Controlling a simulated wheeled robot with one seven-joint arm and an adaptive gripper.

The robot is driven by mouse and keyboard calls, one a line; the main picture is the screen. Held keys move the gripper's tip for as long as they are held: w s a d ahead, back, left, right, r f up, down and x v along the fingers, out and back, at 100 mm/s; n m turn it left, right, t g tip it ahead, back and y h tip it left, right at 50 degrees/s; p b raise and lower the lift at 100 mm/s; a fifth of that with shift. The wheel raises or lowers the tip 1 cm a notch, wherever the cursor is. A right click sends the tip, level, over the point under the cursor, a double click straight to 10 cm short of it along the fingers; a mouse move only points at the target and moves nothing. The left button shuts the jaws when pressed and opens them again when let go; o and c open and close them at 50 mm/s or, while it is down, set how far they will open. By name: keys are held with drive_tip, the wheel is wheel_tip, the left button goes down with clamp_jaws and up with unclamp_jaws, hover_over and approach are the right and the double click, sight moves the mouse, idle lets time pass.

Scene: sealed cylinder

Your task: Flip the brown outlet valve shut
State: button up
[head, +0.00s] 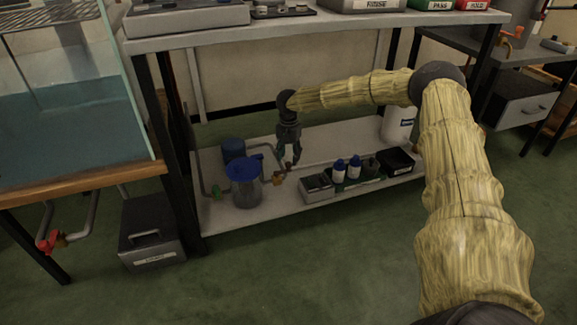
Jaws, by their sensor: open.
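The brown valve (279,177) sits on the pipework on the low shelf, just right of the clear cylinder with a blue lid (245,187). It is small in the head view, and I cannot tell which way its handle is turned. My gripper (288,162) points down just above the brown valve and slightly to its right. Its fingers are apart with nothing visible between them. I cannot tell whether a fingertip touches the valve or the pipe. A green valve (216,192) is on the pipe left of the cylinder.
The low shelf (245,221) lies under a workbench (330,28), with a dark leg at front left. A dark blue container (233,149) stands behind the cylinder. To the right are a grey box (317,188), small bottles (347,171), a black bin (396,160) and a white jug (398,124).

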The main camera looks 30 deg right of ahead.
drive_tip(key=shift+f+b, duration=0.45)
drive_tip(key=shift+f, duration=1)
clamp_jaws()
